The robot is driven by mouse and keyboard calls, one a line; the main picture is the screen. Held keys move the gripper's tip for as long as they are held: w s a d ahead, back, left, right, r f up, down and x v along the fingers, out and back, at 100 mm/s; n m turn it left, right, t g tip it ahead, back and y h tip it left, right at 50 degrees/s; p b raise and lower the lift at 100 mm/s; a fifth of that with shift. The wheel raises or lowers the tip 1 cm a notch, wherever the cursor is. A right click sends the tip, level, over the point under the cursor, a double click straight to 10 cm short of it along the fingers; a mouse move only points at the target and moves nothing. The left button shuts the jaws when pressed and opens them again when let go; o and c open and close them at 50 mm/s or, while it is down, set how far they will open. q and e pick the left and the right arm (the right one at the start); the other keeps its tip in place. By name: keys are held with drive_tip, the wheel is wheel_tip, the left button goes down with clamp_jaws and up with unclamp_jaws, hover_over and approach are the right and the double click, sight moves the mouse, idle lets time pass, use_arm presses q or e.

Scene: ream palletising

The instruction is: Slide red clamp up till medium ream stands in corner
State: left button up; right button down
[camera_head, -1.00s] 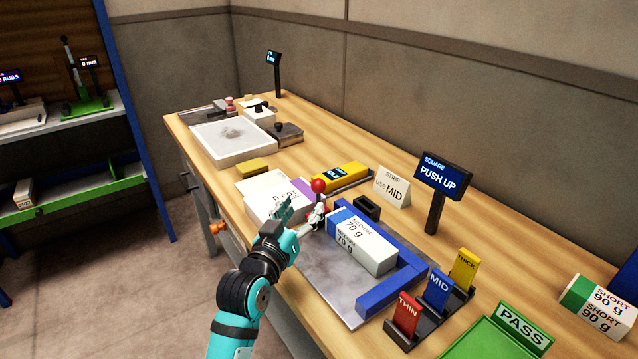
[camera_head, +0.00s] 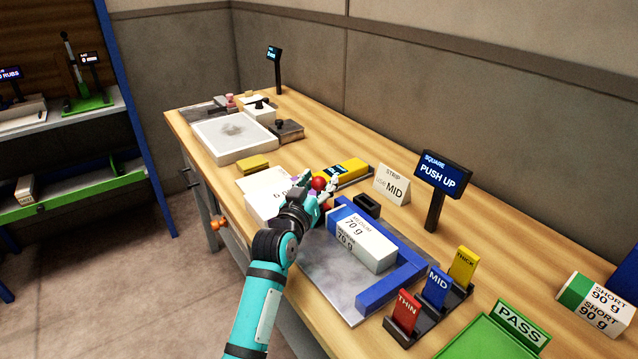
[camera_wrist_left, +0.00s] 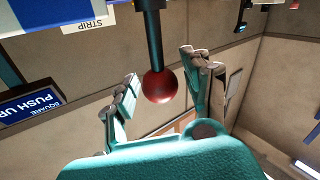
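The medium 70 g ream (camera_head: 362,241) lies on the grey plate (camera_head: 328,273), beside the blue corner fence (camera_head: 392,287). The red clamp's ball knob (camera_head: 318,183) shows just beyond my left gripper (camera_head: 318,194); most of the clamp is hidden behind the hand. In the left wrist view the red knob (camera_wrist_left: 160,86) on its dark rod sits between the two spread fingers of my left gripper (camera_wrist_left: 160,90). The fingers look open, with gaps on both sides of the knob. My right gripper is not in view.
The sign (camera_head: 443,173) reads "SQUARE PUSH UP". A rack with THIN, MID and THICK tabs (camera_head: 437,288) and a green PASS tray (camera_head: 492,341) stand at front right. A white ream (camera_head: 262,199) lies left of the hand, a yellow device (camera_head: 343,172) behind it.

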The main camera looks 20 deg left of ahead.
use_arm(q)
drive_tip(key=c, duration=0.9)
clamp_jaws()
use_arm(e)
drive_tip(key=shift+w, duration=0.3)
